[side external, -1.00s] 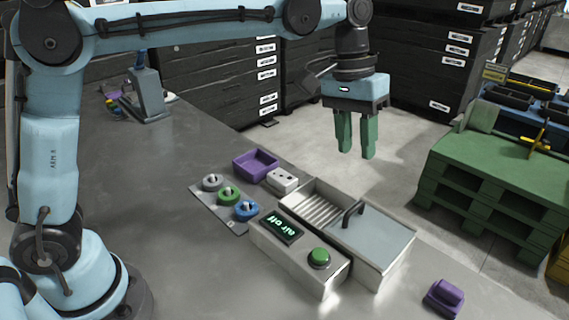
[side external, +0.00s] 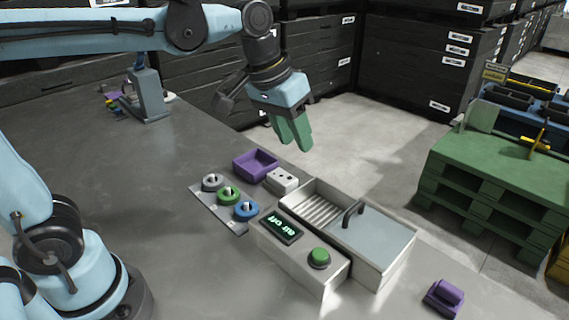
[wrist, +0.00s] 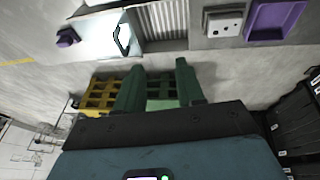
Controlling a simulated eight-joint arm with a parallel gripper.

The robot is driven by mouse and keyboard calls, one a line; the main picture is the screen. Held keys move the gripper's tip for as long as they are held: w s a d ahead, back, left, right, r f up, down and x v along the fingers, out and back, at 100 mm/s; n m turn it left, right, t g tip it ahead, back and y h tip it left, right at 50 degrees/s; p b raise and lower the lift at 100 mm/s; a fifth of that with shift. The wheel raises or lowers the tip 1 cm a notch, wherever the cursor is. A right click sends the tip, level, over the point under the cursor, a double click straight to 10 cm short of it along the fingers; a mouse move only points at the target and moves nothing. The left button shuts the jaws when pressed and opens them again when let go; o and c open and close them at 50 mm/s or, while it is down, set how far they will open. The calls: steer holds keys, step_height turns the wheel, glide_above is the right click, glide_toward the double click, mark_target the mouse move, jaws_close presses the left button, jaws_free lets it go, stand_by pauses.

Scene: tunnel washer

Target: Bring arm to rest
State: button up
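My gripper (side external: 296,144) hangs tilted in the air above and behind the purple tray, clear of the bench and its parts. Its two green fingers overlap in the side view. The wrist view shows the fingers (wrist: 158,75) apart with nothing between them. The tunnel washer (side external: 372,246) stands on the bench below, with a ribbed channel at its left and a dark handle on its grey cover. Its control box (side external: 300,262) has a display reading "air off" and a green button (side external: 319,257).
A purple tray (side external: 255,165), a white socket block (side external: 281,180) and a plate with grey, green and blue round pieces (side external: 228,195) sit beside the washer. A purple block (side external: 443,298) lies at front right. Green pallets (side external: 480,170) and black crates (side external: 420,75) stand beyond the bench.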

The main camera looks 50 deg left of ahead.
steer(key=s+a+f+t+y, duration=0.1)
steer(key=s+a+f+t, duration=0.2)
steer(key=s+a+f, duration=0.4)
steer(key=shift+s+a+t+y, duration=0.3)
steer(key=shift+s+t, duration=0.1)
steer(key=shift+s, duration=0.3)
